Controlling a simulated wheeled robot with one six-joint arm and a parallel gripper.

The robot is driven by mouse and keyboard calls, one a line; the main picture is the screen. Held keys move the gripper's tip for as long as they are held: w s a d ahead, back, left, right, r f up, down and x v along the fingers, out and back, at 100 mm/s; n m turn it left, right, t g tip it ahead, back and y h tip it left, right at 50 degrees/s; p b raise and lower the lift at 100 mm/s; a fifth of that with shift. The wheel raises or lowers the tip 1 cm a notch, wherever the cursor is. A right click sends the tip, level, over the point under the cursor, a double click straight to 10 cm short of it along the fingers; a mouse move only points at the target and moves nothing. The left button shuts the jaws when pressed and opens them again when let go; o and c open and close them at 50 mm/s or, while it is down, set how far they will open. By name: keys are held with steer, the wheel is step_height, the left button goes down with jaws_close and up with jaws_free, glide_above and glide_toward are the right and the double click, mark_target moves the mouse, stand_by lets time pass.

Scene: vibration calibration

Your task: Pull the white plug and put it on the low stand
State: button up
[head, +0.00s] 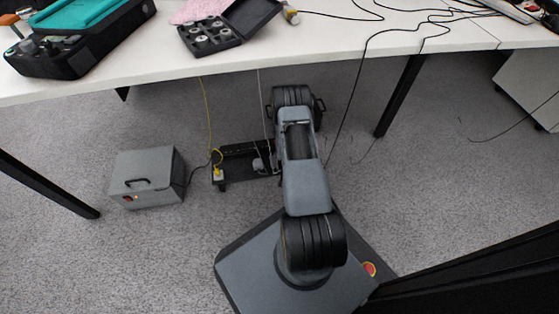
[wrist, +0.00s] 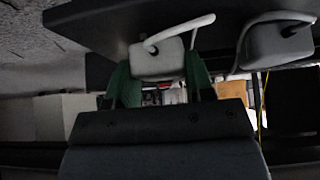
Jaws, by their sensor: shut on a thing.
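In the wrist view, the green fingers of my gripper (wrist: 158,72) are shut on a pale plug (wrist: 155,60) with a white cord. It is close to a dark surface (wrist: 110,20); I cannot tell whether it is seated in a socket. A second, grey plug (wrist: 275,42) with a grey cord sits to its right. In the head view, a long low black piece (head: 235,150), perhaps the low stand, lies on the carpet, with the white plug (head: 258,165) at its right part. My arm hides most of my gripper there.
A yellow-corded plug (head: 218,172) is at the black piece's left end. A grey box (head: 145,180) with a handle stands left, its black cord running toward that end. The white table (head: 150,70) overhangs behind; a black table leg (head: 400,95) stands right. Carpet in front is free.

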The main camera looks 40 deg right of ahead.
steer(key=o, duration=1)
steer(key=shift+p+v, duration=2.05)
steer(key=shift+v, duration=0.45)
steer(key=shift+s+r, duration=0.1)
steer(key=shift+r, duration=0.1)
steer(key=p+v, duration=0.6)
steer(key=v, duration=0.7)
steer(key=shift+s+a+r, duration=0.1)
